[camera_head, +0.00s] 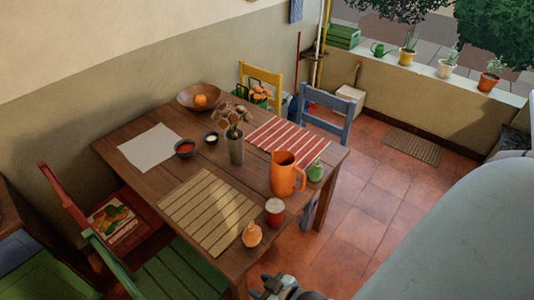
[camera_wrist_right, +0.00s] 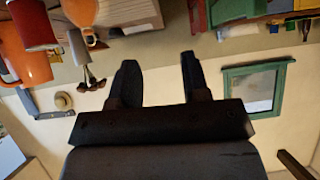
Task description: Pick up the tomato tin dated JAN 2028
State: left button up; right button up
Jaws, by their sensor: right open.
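A red tin with a pale top (camera_head: 274,211) stands upright on the wooden table near its front right edge, beside the orange jug (camera_head: 284,176). A red can-shaped thing, likely the same tin, shows at the upper left of the right wrist view (camera_wrist_right: 33,25). No date can be read on it. My right gripper (camera_head: 280,287) is at the bottom of the head view, nearer than the table edge and apart from the tin. In the right wrist view its two dark fingers (camera_wrist_right: 160,80) are apart with nothing between them. My left gripper is not in view.
An orange gourd (camera_head: 252,235) stands left of the tin, and a green pear-shaped thing (camera_head: 315,171) stands right of the jug. A vase of dried flowers (camera_head: 236,148) is farther back. A green chair (camera_head: 175,275) is at the front left. The striped beige mat (camera_head: 210,210) is mostly bare.

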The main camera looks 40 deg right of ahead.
aim_at(275, 207)
jog(key=k+l+u, duration=0.1)
jog(key=l+u, duration=0.2)
jog(key=l, duration=1.6)
